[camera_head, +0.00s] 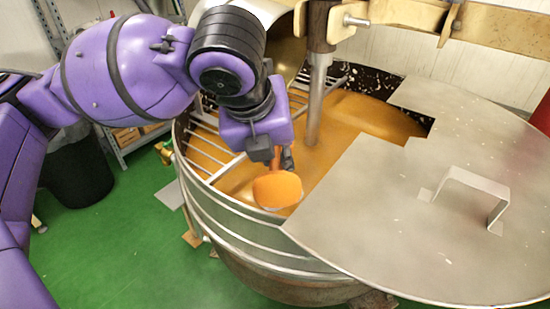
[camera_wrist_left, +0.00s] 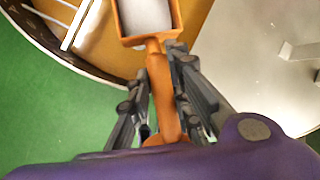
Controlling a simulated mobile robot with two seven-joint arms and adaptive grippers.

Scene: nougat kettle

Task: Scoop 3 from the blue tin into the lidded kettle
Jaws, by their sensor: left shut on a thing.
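My left gripper (camera_head: 284,158) is shut on the handle of an orange scoop (camera_head: 278,190) over the open part of the kettle (camera_head: 235,238), near its front rim. In the left wrist view the fingers (camera_wrist_left: 158,105) close around the orange handle, and the square scoop (camera_wrist_left: 125,22) holds something white. The kettle holds an orange-brown mass (camera_head: 355,112). A flat metal lid (camera_head: 400,210) with a raised handle covers its right side. The lid also shows in the left wrist view (camera_wrist_left: 255,75). The blue tin and my right gripper are not in view.
A vertical metal shaft (camera_head: 318,98) stands in the kettle, behind the scoop. A grate of metal bars (camera_head: 207,150) lies across the kettle's left side. A black bin (camera_head: 78,170) and shelving stand at the left. Green floor is clear at the front left.

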